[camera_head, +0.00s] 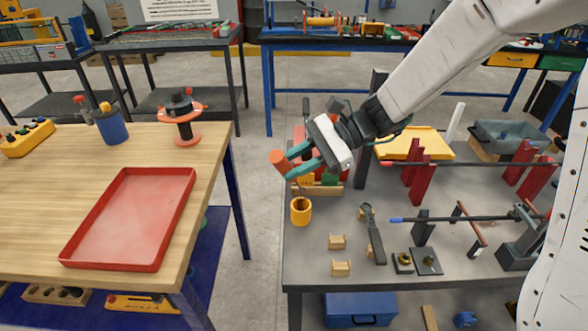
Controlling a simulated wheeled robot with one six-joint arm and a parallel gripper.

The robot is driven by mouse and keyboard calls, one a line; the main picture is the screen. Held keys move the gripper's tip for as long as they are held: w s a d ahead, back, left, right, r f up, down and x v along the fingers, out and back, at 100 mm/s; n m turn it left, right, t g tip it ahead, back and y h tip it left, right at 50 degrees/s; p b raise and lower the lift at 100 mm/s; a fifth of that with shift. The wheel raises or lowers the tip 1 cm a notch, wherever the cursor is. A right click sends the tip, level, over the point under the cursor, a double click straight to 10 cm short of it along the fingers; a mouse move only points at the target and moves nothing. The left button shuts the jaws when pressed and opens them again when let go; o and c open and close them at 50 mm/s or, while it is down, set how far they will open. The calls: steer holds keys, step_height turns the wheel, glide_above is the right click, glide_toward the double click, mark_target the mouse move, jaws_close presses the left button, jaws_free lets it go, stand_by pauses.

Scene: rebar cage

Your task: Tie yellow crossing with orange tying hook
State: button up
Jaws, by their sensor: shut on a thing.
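My gripper (292,161) is above the left back part of the grey table, at the end of my white arm. Its teal fingers are shut on an orange cylindrical piece, which looks like the handle of the orange tying hook (279,163). The handle is tilted. I cannot make out a yellow crossing in this view.
On the grey table (315,262) are a blue-tipped bar (440,218), dark red stands (417,182), a yellow tray (425,142), a dark tool (373,233) and small wooden blocks (338,241). A wooden table at left holds a red tray (130,222) and a spool (185,118). A floor gap separates the tables.

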steer(key=shift+r, duration=2.6)
